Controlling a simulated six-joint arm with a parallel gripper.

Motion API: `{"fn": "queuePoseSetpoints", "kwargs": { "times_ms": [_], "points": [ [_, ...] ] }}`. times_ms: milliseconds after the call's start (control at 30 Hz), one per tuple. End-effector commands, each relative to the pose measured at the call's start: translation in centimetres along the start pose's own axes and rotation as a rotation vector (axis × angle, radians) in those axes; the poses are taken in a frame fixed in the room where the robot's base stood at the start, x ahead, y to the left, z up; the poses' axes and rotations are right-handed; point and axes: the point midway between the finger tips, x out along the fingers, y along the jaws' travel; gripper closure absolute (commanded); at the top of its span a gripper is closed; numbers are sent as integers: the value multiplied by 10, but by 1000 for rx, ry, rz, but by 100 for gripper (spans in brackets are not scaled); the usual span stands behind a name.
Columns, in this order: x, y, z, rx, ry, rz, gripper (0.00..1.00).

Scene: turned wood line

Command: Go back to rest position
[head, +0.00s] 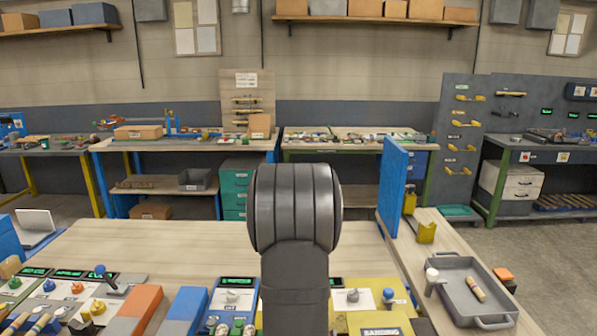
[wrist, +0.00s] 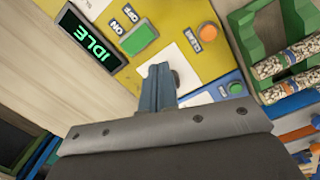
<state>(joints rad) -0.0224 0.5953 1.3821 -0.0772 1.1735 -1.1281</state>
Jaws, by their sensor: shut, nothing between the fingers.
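My gripper (wrist: 160,82) shows in the wrist view, its narrow blue-grey fingers together with nothing between them. It is over a yellow control panel (wrist: 190,15), and its fingertips overlap a white label and a grey round part there. I cannot tell whether they touch. The panel has a green button (wrist: 138,38), an orange button (wrist: 208,32) and a display (wrist: 92,42) reading IDLE. In the head view my arm stands upright in the middle and hides part of the bench behind it; my gripper is not visible there.
A grey tray (head: 453,274) holding a short wooden piece (head: 475,289) stands on the right side bench. A blue upright panel (head: 392,190) rises near it. In the wrist view, speckled rods (wrist: 285,60) lie by a green frame (wrist: 262,25). The wooden bench top (head: 150,245) is clear at left.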

Motion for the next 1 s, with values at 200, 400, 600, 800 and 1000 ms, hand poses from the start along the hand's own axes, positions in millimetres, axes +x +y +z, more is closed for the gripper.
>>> {"fn": "queuePoseSetpoints", "kwargs": {
  "times_ms": [200, 400, 600, 800, 1000],
  "points": [
    [18, -10, 12, 126, -73, -31, 100],
    [32, -17, 25, 200, -134, -56, 100],
    [35, -19, 29, 222, -153, -61, 100],
    [35, -19, 29, 222, -152, -61, 100],
    [30, -16, 25, 199, -131, -53, 100]
  ]
}}
